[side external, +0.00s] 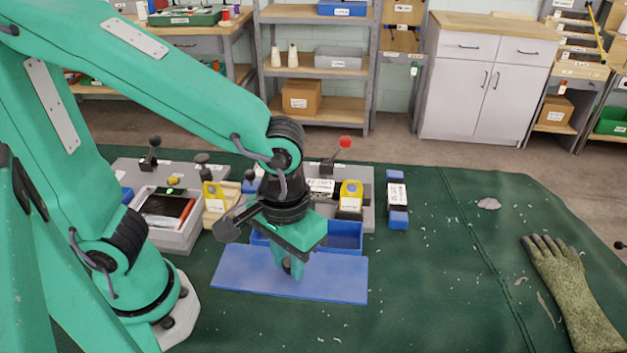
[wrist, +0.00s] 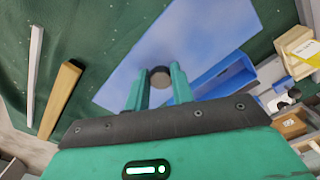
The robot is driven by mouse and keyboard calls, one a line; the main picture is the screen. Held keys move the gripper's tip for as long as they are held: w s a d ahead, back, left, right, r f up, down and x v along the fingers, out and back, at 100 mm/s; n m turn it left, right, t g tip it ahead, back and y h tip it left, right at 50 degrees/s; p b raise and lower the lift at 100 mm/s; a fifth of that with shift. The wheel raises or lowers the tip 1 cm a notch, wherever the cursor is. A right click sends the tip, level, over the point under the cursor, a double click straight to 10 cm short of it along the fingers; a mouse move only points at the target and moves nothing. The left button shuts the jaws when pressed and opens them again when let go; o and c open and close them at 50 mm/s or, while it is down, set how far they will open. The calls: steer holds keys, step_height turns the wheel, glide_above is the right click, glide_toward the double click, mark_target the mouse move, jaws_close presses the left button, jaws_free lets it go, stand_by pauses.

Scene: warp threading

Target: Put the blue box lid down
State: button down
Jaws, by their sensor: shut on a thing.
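The blue box lid (side external: 335,283) is a flat blue plate with a dark round knob in its middle. In the side view it lies level in front of the blue box (side external: 345,236), low over the green mat; I cannot tell whether it touches the mat. My gripper (side external: 292,268) points down over the lid's middle and is shut on the knob. In the wrist view the lid (wrist: 205,40) spreads beyond my gripper (wrist: 160,80), with the knob between the fingers. The blue box (wrist: 225,75) shows there beside the lid, open at the top. My gripper hides part of the box in the side view.
The green mat (side external: 440,290) is clear to the right of the lid, apart from scraps. A glove (side external: 570,285) lies at the far right. A grey tray (side external: 170,215) stands left. Yellow-topped blocks (side external: 351,192) and a blue-ended block (side external: 397,195) stand behind the box.

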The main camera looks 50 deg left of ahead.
steer(key=s+d+f, duration=0.1)
steer(key=s+f, duration=0.1)
steer(key=s, duration=0.4)
steer(key=shift+d+f, duration=0.2)
steer(key=shift+d, duration=0.15)
steer(key=w+a+f, duration=0.2)
steer(key=w, duration=0.1)
steer(key=w+a+f, duration=0.2)
steer(key=w, duration=0.1)
steer(key=w+a+f, duration=0.2)
steer(key=w+f, duration=0.1)
steer(key=shift+w+a, duration=0.25)
steer(key=shift+w, duration=0.15)
steer(key=shift+f, duration=2)
steer(key=shift+f, duration=0.15)
steer(key=c, duration=1.2)
jaws_free()
